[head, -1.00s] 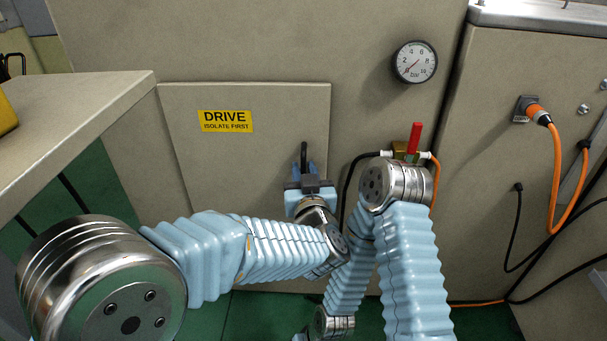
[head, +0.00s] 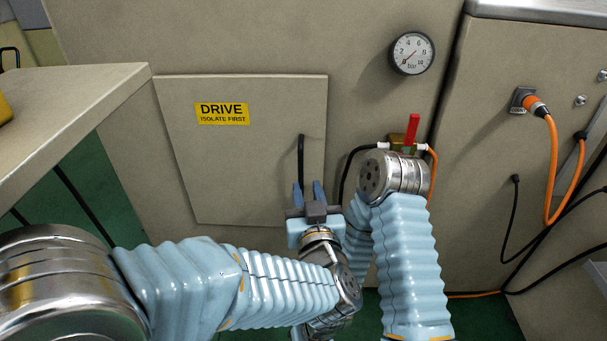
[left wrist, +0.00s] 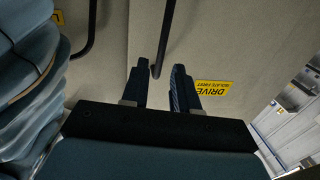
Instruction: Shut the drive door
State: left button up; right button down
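The drive door (head: 240,160) is a beige panel with a yellow DRIVE label (head: 222,113). It looks flat against the machine front, with no clear gap along its edges. Its black bar handle (head: 301,155) stands near the right edge. My left gripper (head: 308,187) is just below the handle, its two fingers apart. In the left wrist view the handle (left wrist: 166,35) ends between the open fingertips (left wrist: 158,68), with space beside it; I see no grip on it. My right arm shows right of the door, but its gripper is hidden.
A red-handled valve (head: 411,135) with black and orange hoses is right of the door, below a pressure gauge (head: 411,53). Orange and black cables hang at the right cabinet (head: 510,60). A beige worktop (head: 80,100) juts in at the left.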

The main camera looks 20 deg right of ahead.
pick_arm(q)
jog(key=v, duration=0.5)
jog(key=shift+s, duration=0.1)
dwell(0.3)
